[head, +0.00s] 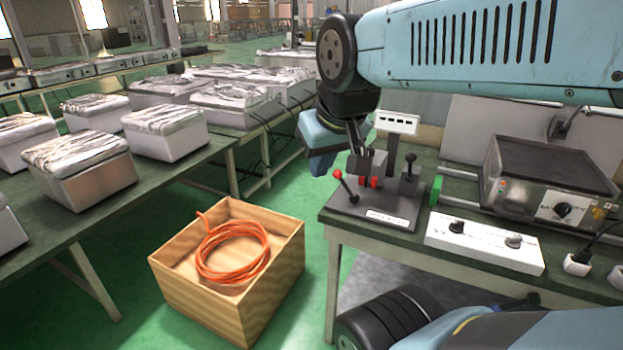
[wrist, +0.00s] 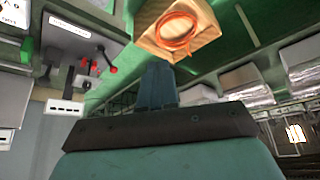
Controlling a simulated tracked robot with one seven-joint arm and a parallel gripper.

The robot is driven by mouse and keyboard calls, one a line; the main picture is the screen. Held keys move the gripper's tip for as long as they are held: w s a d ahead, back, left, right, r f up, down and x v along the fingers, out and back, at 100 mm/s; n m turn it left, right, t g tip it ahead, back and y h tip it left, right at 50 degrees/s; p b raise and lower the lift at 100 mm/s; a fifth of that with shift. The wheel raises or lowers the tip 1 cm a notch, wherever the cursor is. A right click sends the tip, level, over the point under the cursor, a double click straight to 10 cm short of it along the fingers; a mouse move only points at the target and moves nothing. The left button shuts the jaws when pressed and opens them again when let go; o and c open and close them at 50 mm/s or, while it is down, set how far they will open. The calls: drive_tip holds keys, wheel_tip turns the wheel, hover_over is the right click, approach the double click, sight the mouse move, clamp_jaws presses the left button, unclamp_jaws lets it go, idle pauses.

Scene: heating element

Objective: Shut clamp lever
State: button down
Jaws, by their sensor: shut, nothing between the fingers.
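The clamp fixture (head: 372,207) is a dark plate with a white label on the front left corner of the green bench. A lever with a red ball knob (head: 338,174) leans up and left from it; the red knob also shows in the wrist view (wrist: 113,70). A second lever with a dark knob (head: 410,160) stands upright at the right. Red tips (head: 375,182) show between them. I cannot tell which lever is the clamp lever. My gripper (head: 320,168) is just above and left of the red knob, apart from it. Its fingers (wrist: 158,70) are shut and empty.
A white box with knobs (head: 485,243) and a grey heating unit (head: 560,180) stand right of the fixture. A wooden crate (head: 175,285) with an orange coil (head: 233,250) is on the floor. A bench with foil-topped boxes (head: 85,170) is at left.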

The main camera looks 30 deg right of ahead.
sight(343, 183)
drive_tip(key=w+d+f+g+h, duration=0.45)
drive_tip(key=w+f, duration=0.25)
drive_tip(key=w, duration=0.2)
drive_tip(key=w+d+f+g+h, duration=0.4)
drive_tip(key=w+f+g+h, duration=0.15)
drive_tip(key=w+f, duration=0.35)
drive_tip(key=w+a+f+n+t+h, duration=0.2)
drive_tip(key=w+f+n+t+h, duration=0.4)
drive_tip(key=w+f+h, duration=0.5)
drive_tip(key=w+f+t, duration=0.1)
drive_tip(key=w+f, duration=0.3)
drive_tip(key=shift+w+a, duration=0.25)
drive_tip(key=shift+a, duration=0.05)
drive_tip(key=shift+d, duration=0.1)
drive_tip(key=s+r+x, duration=0.1)
drive_tip(key=s+x, duration=0.1)
drive_tip(key=x, duration=1)
drive_tip(key=shift+s+d+r, duration=0.2)
drive_tip(key=shift+d, duration=0.1)
